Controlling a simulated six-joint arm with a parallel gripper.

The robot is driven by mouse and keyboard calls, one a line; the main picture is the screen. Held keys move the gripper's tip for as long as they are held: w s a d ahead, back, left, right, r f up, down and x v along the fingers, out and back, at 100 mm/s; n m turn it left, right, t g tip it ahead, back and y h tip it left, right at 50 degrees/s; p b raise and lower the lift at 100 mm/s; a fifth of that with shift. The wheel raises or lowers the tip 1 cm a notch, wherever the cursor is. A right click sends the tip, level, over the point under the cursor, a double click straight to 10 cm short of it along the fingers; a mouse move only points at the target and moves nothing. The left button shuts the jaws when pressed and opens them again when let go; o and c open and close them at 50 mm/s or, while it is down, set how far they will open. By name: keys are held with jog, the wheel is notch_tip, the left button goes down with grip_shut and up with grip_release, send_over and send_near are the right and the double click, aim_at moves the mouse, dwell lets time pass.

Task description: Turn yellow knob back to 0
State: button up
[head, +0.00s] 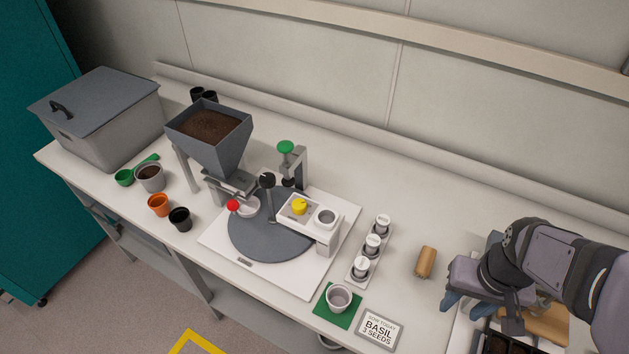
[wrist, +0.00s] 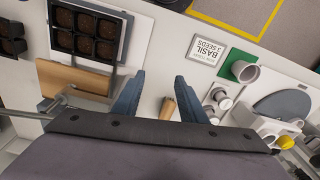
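The yellow knob (head: 299,206) sits on top of a white dispenser housing (head: 322,232) beside a round metal-rimmed opening. In the wrist view the knob (wrist: 286,142) is at the lower right edge; its pointer and scale are too small to read. My gripper (head: 468,274) is at the right side of the bench, well to the right of the knob. In the wrist view its two blue fingers (wrist: 159,92) stand wide apart with nothing held between them.
A grey turntable (head: 262,240) lies under the housing, with a black-knobbed lever (head: 267,181) and green-topped press (head: 286,147) nearby. A rack of vials (head: 371,243), a wooden cylinder (head: 426,262), a cup (head: 339,298) and a basil sign (head: 379,328) lie between gripper and housing.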

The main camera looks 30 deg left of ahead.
jog(key=w+a+r+n, duration=0.1)
jog(key=w+a+n, duration=0.2)
jog(key=w+a, duration=0.5)
jog(key=n+t+y+b, duration=0.1)
jog(key=n+y+b, duration=0.25)
jog(key=n, duration=0.25)
send_near(299, 203)
jog(key=f, duration=0.1)
jog(key=shift+y, duration=0.25)
jog(key=shift+p+x, duration=1.8)
jog(key=shift+x, duration=1.85)
jog(key=shift+c, duration=0.7)
jog(key=c, duration=0.6)
